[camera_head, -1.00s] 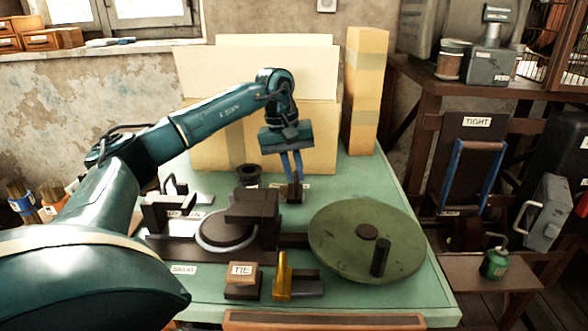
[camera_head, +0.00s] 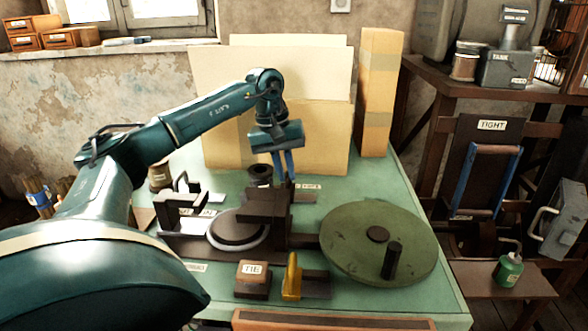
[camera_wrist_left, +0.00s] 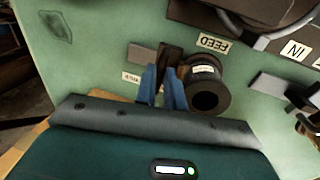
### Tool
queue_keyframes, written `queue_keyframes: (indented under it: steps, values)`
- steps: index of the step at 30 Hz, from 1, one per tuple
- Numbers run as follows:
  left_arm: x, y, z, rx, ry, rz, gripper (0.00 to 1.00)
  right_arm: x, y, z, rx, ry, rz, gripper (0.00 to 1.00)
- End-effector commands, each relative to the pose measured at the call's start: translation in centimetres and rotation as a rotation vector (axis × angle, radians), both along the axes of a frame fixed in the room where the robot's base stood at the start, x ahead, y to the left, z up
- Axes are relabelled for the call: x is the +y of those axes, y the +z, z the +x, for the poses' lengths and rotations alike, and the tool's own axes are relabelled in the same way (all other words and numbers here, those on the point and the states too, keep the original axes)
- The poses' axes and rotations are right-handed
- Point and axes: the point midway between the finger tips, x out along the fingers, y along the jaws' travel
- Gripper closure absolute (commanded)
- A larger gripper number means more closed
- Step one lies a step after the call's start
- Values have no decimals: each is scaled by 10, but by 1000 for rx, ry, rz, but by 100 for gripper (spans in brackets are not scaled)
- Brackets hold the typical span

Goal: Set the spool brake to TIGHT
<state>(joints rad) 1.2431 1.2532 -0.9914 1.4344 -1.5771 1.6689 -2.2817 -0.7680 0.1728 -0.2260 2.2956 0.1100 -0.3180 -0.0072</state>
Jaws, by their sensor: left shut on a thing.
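A dark panel (camera_head: 481,165) stands at the right with a plate reading TIGHT (camera_head: 491,125) near its top. A blue U-shaped handle (camera_head: 511,178) leans on it, its crossbar just below that plate. My left gripper (camera_head: 285,178) is far from it, at the back of the green table. It points down, its blue fingers shut on a small dark lever piece. In the left wrist view this dark piece (camera_wrist_left: 170,58) shows at the fingertips (camera_wrist_left: 163,88), beside a black cup-like cylinder (camera_wrist_left: 208,95). My right gripper is not in view.
A green handwheel (camera_head: 345,245) with a dark knob lies on the right of the green table (camera_head: 450,300). A dark press (camera_head: 262,205), a TIE block (camera_head: 253,275) and a yellow lever (camera_head: 292,275) stand left of it. Cardboard (camera_head: 225,120) stands behind. A green oil can (camera_head: 508,270) is near the panel.

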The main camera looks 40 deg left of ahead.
Motion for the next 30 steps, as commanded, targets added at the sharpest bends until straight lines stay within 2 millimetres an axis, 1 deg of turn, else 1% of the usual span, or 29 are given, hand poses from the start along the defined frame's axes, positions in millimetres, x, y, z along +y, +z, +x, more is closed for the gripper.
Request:
queue_keyframes:
  steps: [1, 4, 5, 12, 20, 23, 26, 30]
  values:
    - [3, 0, -2, 4, 8, 4, 100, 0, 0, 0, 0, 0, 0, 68]
    - [4, 0, -2, 6, 9, 6, 100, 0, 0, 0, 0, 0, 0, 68]
    - [4, 0, -2, 6, 9, 6, 88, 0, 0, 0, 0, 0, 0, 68]
    - [3, 0, -1, 6, 7, 4, 68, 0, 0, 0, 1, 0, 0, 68]
    - [2, 1, -1, 4, 5, 3, 67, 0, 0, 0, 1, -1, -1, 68]
    - [3, 7, -1, 2, 5, 2, 67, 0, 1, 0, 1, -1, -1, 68]
    - [5, 22, -3, -1, 5, 2, 67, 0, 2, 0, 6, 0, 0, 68]
    - [9, 53, -6, -2, 5, 2, 67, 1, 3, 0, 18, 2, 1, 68]
